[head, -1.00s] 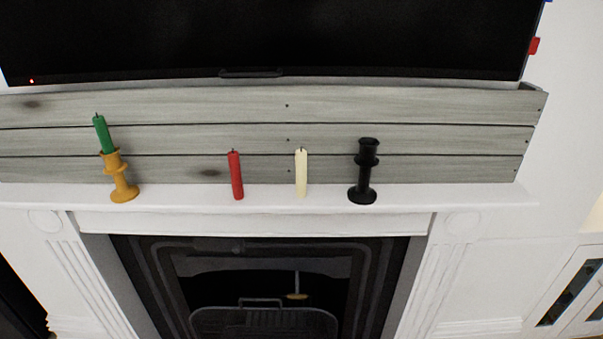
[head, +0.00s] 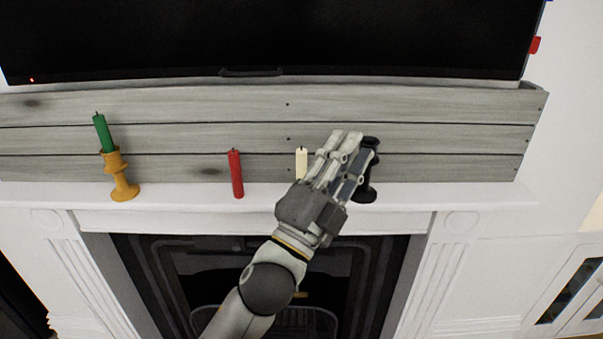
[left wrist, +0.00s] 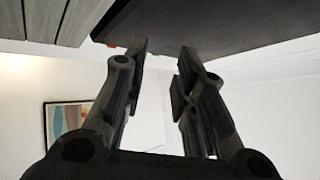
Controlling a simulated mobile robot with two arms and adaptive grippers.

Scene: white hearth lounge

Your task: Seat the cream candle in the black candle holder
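The cream candle (head: 301,162) stands upright on the white mantel. Its top shows in the head view, and its lower part is hidden behind my left gripper. The black candle holder (head: 371,172) stands to its right on the mantel, partly covered by the gripper's fingers. My left gripper (head: 350,143) is raised in front of the mantel, between candle and holder in the picture. In the left wrist view its two fingers (left wrist: 162,52) are apart with nothing between them. I cannot tell whether it touches the holder. My right gripper is not in view.
A red candle (head: 236,174) stands on the mantel (head: 440,195) to the left. Farther left, a green candle (head: 104,134) sits tilted in a yellow holder (head: 121,180). A dark screen (head: 260,35) hangs above the grey planks. The mantel's right end is clear.

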